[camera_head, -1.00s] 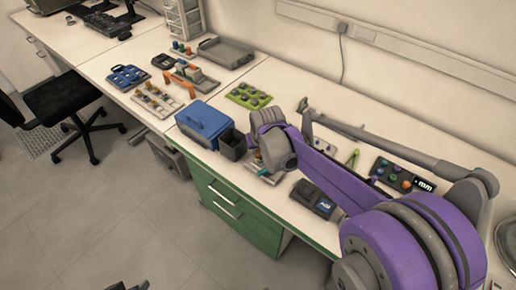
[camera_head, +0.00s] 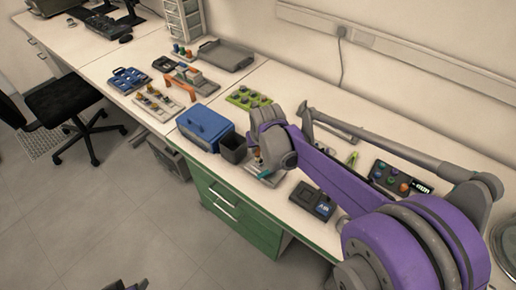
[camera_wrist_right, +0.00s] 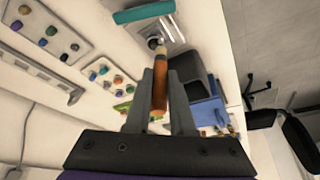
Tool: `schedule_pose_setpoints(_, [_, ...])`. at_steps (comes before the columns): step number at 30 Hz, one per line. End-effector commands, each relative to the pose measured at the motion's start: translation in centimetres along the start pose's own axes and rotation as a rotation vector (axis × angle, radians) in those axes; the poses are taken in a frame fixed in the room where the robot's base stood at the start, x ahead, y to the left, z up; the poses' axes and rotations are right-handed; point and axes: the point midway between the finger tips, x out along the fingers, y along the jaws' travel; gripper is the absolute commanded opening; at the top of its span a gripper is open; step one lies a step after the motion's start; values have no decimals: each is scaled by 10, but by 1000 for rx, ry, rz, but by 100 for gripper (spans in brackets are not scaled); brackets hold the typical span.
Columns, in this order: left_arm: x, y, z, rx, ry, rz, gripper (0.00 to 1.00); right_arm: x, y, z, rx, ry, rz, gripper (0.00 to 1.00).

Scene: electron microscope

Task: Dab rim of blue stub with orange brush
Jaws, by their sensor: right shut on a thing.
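My right gripper (camera_wrist_right: 160,88) is shut on the orange brush (camera_wrist_right: 159,97) in the right wrist view. The brush points away from the fingers, its far end close to a small round grey-and-white piece (camera_wrist_right: 155,42) on a grey plate. I cannot tell whether they touch. In the head view my right gripper (camera_head: 261,154) is low over a light plate (camera_head: 262,181) at the bench's front, and its fingers are mostly hidden. I cannot pick out the blue stub for sure. A dark shape at the head view's bottom edge may be my left gripper (camera_head: 128,285), its jaws unclear.
A blue box (camera_head: 205,127) and an open dark bin (camera_head: 233,148) stand left of my right gripper. A black device (camera_head: 313,199) lies to its right. A green tray (camera_head: 249,98) and a dark tray with coloured knobs (camera_head: 400,178) lie behind.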

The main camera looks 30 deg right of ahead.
Motion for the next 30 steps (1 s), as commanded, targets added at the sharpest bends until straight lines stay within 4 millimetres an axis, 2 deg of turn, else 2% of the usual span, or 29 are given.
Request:
schedule_pose_setpoints(21, [-28, 0, -24, 0, 18, 0, 50, -41, 0, -18, 0, 2, 0, 0])
schedule_pose_setpoints(30, [-28, 0, -24, 0, 18, 0, 50, -42, 0, -18, 0, 1, 0, 0])
